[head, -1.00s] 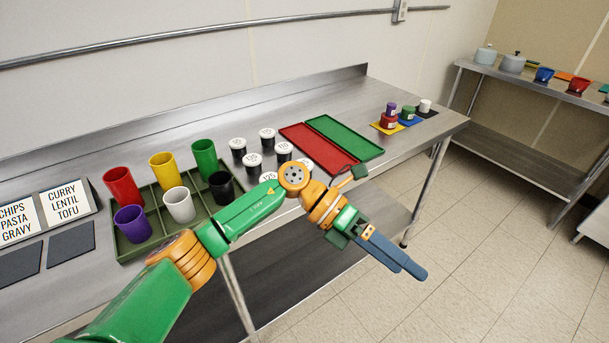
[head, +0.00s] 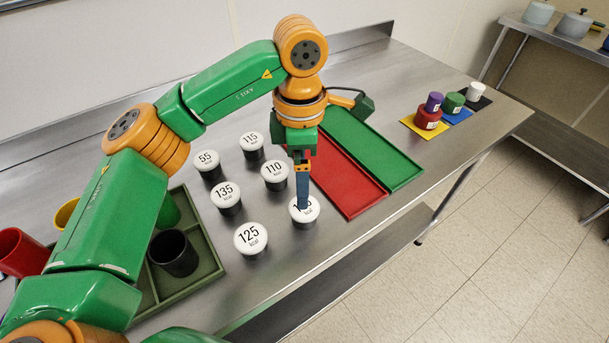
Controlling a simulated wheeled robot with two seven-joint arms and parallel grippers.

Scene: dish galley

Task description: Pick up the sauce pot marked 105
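Several black sauce pots with white lids stand on the steel table in the head view. One pot (head: 303,219) at the right front has its number partly covered by my gripper; only a leading 1 and "kcal" show clearly. The other lids read 55, 115, 135, 110 and 125, so none of those is 105. My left gripper (head: 303,206) points straight down with its blue fingertips at the lid of the partly covered pot. The fingers overlap from this side, so their gap and any contact are hidden. My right gripper is out of view.
Close neighbours are the 110 pot (head: 275,176) behind and the 125 pot (head: 250,239) at left. A red tray (head: 345,182) and a green tray (head: 375,150) lie to the right. A green crate (head: 205,262) with cups is at left.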

